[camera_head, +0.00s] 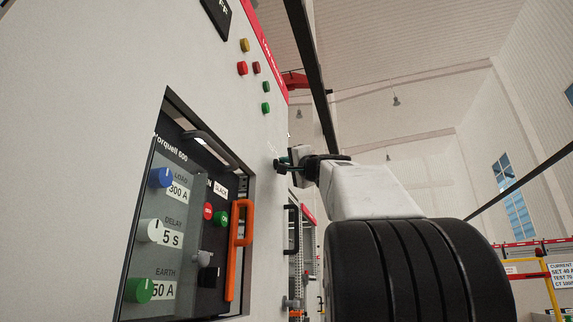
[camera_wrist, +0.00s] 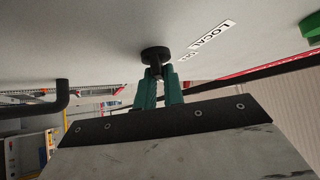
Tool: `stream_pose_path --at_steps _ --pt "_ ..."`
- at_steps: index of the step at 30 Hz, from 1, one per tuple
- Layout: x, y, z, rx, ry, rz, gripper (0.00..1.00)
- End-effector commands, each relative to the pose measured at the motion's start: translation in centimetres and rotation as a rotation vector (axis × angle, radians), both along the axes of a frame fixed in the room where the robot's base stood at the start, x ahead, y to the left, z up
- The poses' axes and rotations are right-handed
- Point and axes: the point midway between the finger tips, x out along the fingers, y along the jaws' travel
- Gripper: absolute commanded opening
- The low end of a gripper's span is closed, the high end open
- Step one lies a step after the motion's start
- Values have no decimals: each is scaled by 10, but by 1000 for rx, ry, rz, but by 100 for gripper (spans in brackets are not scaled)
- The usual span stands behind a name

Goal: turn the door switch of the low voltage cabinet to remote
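The door switch (camera_wrist: 156,54) is a round black knob with a narrow grip on the pale cabinet door, seen at the top middle of the wrist view. A white label (camera_wrist: 211,35) reading LOCAL and what looks like OFF lies beside it. My gripper (camera_wrist: 158,76) has teal fingers close together on either side of the knob's grip, and they appear shut on it. In the head view my gripper (camera_head: 287,163) reaches the door face beside the switch, which is mostly hidden there. The knob's exact pointing direction is unclear.
The cabinet door carries a relay panel (camera_head: 165,235) with coloured knobs and an orange handle (camera_head: 239,250). Coloured lamps (camera_head: 256,68) sit above. A black door handle (camera_wrist: 50,100) sticks out left of my gripper in the wrist view. Open hall lies to the right.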

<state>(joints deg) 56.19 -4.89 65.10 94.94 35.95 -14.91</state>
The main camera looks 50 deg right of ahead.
Motion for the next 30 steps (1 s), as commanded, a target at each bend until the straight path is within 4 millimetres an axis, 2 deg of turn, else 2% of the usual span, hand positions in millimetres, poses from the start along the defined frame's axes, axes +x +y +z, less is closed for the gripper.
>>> stream_pose_path --at_steps 1,2,13,24,30 --pt "0 0 0 1 0 0 23" --pt "0 0 0 1 0 0 31" --pt "-5 1 -3 0 1 0 31" --pt "-56 15 -29 1 0 -2 31" --pt "-67 18 -35 0 1 0 31"
